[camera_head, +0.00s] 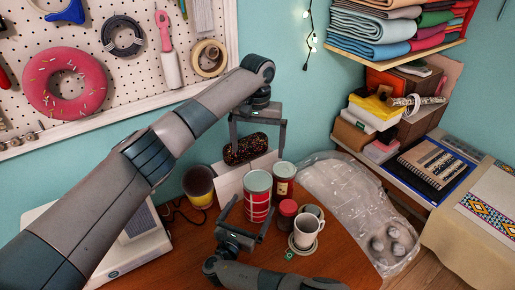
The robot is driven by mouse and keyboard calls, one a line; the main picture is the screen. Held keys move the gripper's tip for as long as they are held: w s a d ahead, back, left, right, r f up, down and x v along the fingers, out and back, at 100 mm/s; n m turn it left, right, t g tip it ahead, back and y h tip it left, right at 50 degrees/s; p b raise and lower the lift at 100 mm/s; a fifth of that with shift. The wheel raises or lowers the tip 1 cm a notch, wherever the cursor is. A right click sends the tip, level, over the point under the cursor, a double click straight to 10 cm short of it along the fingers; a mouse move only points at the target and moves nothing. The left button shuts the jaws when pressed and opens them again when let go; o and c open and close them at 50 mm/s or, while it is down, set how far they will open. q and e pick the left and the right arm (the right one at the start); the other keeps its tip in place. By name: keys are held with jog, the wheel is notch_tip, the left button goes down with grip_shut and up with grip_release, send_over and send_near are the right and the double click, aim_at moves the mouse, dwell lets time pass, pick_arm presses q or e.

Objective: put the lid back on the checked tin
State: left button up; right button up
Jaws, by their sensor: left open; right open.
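A red-and-white patterned tin (258,207), which looks like the checked tin, stands upright on the wooden table. Its top is a flat grey-green disc; I cannot tell if this is a lid. Another grey-green round piece (315,211) shows partly behind the white mug (306,226); I cannot tell if it is a loose lid. My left gripper (257,154) is open above and behind the tin, with a dark speckled roll-like object (240,150) showing between its fingers. My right gripper (250,207) is open in front of the tin, its fingers pointing towards it.
A red jar (284,178) stands close behind the tin, and a small dark-red-lidded jar (287,214) to its right. The mug is on a saucer (303,249). A dark-and-yellow pot (199,187) stands left. A clear plastic package (350,210) covers the table's right side.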

jog(key=b+v, duration=0.1)
jog(key=v, duration=1)
jog(key=shift+s+a, duration=0.1)
jog(key=shift+s, duration=0.15)
jog(key=shift+f, duration=0.1)
